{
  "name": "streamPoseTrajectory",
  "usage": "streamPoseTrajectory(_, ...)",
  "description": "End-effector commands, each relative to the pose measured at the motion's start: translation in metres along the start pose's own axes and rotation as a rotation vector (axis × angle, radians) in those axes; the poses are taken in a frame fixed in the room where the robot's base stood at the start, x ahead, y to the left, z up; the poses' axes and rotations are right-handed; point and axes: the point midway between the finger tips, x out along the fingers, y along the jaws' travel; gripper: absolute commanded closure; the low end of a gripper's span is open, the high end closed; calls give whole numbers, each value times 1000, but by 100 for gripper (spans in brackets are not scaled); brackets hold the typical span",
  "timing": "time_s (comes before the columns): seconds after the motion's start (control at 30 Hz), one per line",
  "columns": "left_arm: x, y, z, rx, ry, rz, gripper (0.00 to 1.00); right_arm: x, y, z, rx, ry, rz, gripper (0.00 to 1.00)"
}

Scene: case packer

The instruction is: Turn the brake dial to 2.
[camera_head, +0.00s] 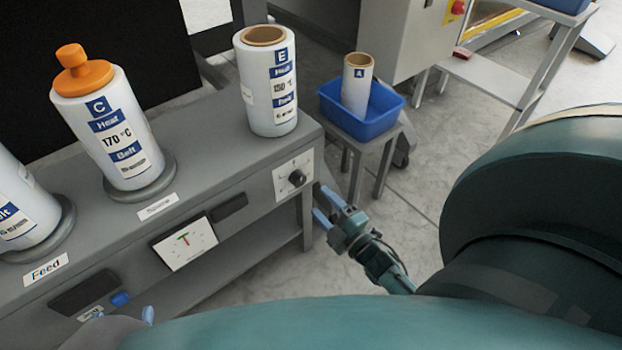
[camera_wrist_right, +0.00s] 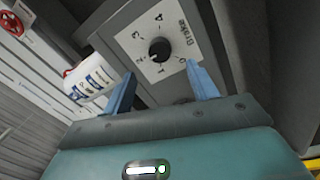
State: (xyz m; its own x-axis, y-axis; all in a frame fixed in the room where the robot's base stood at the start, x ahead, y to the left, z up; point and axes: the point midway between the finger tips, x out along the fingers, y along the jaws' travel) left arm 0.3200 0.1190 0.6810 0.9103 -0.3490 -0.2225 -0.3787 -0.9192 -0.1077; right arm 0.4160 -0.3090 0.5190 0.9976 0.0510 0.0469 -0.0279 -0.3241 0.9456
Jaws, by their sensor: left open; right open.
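The brake dial (camera_wrist_right: 160,48) is a round black knob on a white plate marked "Brake" with numbers around it. In the head view the dial (camera_head: 297,177) is on the front of the grey bench, at its right end. A small pale mark on the knob seems to point to its lower left in the wrist view, towards the 1 and 2 side; the exact number is unclear. My right gripper (camera_head: 325,205) is open and empty, in front of the dial and apart from it, its blue fingers (camera_wrist_right: 160,83) pointing at the plate. My left gripper (camera_head: 123,316) is open at the lower left, mostly hidden.
Labelled rolls C (camera_head: 123,140) and E (camera_head: 268,85) stand on the grey bench. Roll A (camera_head: 357,82) stands in a blue bin (camera_head: 382,118) on a stool behind. Open floor lies right of the bench.

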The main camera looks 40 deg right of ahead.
Motion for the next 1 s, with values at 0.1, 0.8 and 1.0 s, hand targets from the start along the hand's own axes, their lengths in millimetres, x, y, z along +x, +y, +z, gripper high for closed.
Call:
streamPoseTrajectory(0.1,-2,0,-1,-11,-24,3,46,-25,1,0,0,-2,-2,42)
streamPoseTrajectory(0.8,-3,0,1,-18,-50,6,46,-52,0,0,0,0,1,42)
streamPoseTrajectory(1.0,-4,1,-1,-28,-53,6,46,-51,3,-1,0,0,1,42)
